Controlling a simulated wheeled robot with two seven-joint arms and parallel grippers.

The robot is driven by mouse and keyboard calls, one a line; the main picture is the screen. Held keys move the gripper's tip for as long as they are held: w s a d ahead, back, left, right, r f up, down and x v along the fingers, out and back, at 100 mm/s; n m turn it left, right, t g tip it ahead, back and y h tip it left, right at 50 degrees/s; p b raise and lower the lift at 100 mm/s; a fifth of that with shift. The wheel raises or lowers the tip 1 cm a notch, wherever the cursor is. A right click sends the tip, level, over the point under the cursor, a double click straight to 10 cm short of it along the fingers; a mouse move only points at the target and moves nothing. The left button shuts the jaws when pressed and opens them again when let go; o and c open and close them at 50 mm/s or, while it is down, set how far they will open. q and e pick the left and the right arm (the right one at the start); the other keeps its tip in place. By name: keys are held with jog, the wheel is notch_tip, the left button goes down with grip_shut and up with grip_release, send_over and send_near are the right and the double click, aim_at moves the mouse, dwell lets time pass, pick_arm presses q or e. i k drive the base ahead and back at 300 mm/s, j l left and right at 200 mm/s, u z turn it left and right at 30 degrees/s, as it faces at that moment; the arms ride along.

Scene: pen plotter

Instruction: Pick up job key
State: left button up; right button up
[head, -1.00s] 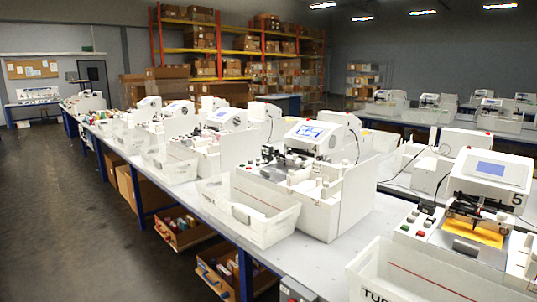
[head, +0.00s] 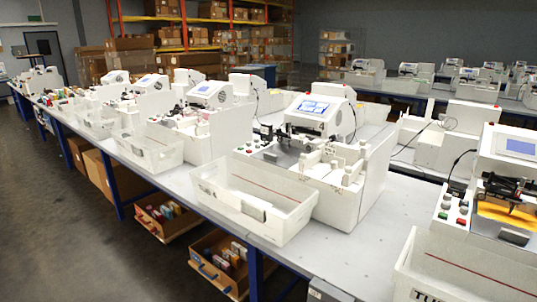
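I cannot make out a job key in the head view. Several white pen plotter machines stand in a row on a long table. The nearest full machine (head: 340,165) has a blue screen on top and small dark and coloured parts on its front deck. Another machine (head: 500,190) at the right edge has a screen, red and green buttons and a yellow sheet under a black carriage. Neither of my grippers shows in the head view.
The grey table (head: 395,225) has blue legs and some bare top between the two near machines. White bins (head: 250,200) sit along its front edge. Open boxes (head: 222,265) stand below. Dark floor (head: 60,225) lies clear at left. Shelves with cartons (head: 215,30) stand behind.

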aim_at(266, 129)
jog(key=i+j+z, duration=0.2)
jog(key=j, duration=0.25)
jog(key=i+j+z, duration=0.2)
jog(key=j, duration=0.3)
jog(key=i+j+z, duration=0.2)
jog(key=j, duration=0.3)
jog(key=j+z, duration=0.25)
jog(key=j, duration=0.25)
jog(key=i+j+z, duration=0.2)
jog(key=j, duration=0.35)
jog(key=k, duration=0.1)
